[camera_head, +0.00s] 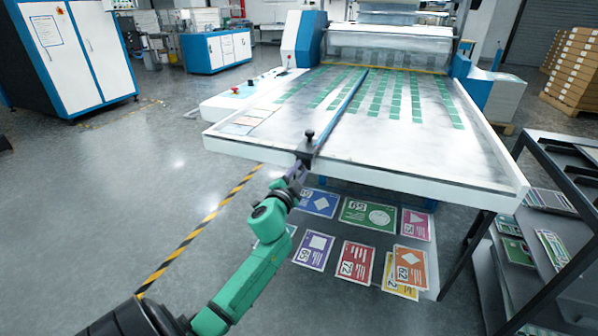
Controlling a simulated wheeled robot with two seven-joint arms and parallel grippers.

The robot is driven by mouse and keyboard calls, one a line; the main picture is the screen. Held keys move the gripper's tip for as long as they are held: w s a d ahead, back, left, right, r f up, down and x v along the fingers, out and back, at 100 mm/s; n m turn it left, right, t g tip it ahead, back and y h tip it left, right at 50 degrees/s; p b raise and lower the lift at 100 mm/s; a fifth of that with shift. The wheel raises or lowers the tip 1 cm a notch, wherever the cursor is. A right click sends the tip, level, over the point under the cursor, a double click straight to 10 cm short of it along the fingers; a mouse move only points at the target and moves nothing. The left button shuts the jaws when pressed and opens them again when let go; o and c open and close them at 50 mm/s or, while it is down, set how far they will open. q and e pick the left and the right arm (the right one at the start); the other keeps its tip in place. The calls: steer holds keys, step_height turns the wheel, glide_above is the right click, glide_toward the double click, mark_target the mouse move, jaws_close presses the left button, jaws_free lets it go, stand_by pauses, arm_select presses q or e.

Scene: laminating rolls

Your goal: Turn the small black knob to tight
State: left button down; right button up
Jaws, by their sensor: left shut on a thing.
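The small black knob (309,134) stands upright on a dark clamp block (305,151) at the front edge of the laminating machine's white table (420,166). The block sits at the near end of a long blue guide bar (345,105) that runs back across the table. My left gripper (299,168) reaches up from below at the table's front edge, close under the knob. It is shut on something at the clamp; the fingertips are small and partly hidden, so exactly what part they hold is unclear. My right gripper is not in view.
Printed cards (357,261) lie on a low surface below the table. A dark shelf rack (553,215) stands at the right. A control panel with a red button (236,90) is at the table's left. Open floor with a striped line (200,229) lies to the left.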

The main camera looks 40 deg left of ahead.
arm_select(q)
steer(key=m, duration=0.5)
steer(key=shift+f+m, duration=0.1)
steer(key=shift+m, duration=0.3)
steer(key=m, duration=0.5)
steer(key=shift+m, duration=0.3)
steer(key=c, duration=0.7)
jaws_free()
steer(key=b+v, duration=0.1)
steer(key=v, duration=1.3)
steer(key=shift+s, duration=0.35)
